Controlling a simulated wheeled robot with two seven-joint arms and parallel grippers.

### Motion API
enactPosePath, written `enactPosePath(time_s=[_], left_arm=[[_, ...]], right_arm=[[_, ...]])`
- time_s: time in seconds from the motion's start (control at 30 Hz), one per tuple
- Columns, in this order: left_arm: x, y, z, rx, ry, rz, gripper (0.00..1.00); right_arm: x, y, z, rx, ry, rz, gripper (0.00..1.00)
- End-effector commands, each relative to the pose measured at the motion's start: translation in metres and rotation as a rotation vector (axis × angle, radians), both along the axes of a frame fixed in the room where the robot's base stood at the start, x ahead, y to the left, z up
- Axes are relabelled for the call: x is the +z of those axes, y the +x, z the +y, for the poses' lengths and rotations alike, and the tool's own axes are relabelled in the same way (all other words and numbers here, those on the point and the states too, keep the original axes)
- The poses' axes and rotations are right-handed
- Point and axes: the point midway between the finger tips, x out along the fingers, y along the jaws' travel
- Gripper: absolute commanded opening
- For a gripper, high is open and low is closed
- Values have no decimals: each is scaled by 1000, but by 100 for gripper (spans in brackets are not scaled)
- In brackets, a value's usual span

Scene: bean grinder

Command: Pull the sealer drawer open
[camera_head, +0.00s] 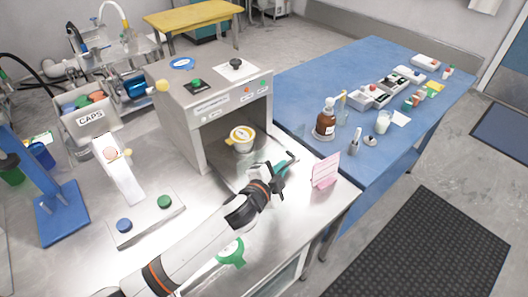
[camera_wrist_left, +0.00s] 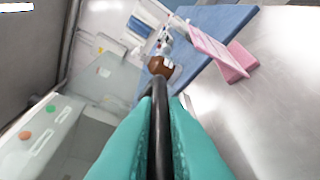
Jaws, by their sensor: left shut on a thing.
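The sealer (camera_head: 180,115) is a grey metal box with a dark open front, on the steel table. A white cup with a yellow lid (camera_head: 241,139) stands at its opening. My left gripper (camera_head: 283,170) is in front of the opening, right of the cup. In the left wrist view its teal fingers (camera_wrist_left: 158,125) are shut on a black bar-like handle (camera_wrist_left: 160,150). The drawer itself is mostly hidden behind the cup, arm and gripper, so I cannot tell how far out it is. My right gripper is out of view.
A pink card stand (camera_head: 325,171) is close to the right of my left gripper. A blue table (camera_head: 310,85) with bottles and boxes lies beyond. A button panel (camera_head: 146,218) and a green item (camera_head: 231,253) lie near my left arm.

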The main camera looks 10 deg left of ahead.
Motion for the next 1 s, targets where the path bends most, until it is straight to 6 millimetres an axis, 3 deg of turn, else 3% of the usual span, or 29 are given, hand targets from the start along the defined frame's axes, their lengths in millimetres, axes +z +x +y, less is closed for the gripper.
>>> enactPosePath(time_s=[0.1, 0.3, 0.87, 0.9, 1.0], left_arm=[[-1, -15, -19, 0, -4, 4, 0], [-1, -29, -37, 0, -2, 3, 0], [-1, -35, -45, -2, 1, 1, 0], [-1, -35, -45, -2, 1, 1, 17], [-1, -35, -44, -2, 1, 0, 33]], right_arm=[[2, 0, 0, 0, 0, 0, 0], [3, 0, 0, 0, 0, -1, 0], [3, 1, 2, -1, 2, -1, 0], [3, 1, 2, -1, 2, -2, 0], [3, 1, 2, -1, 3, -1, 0]])
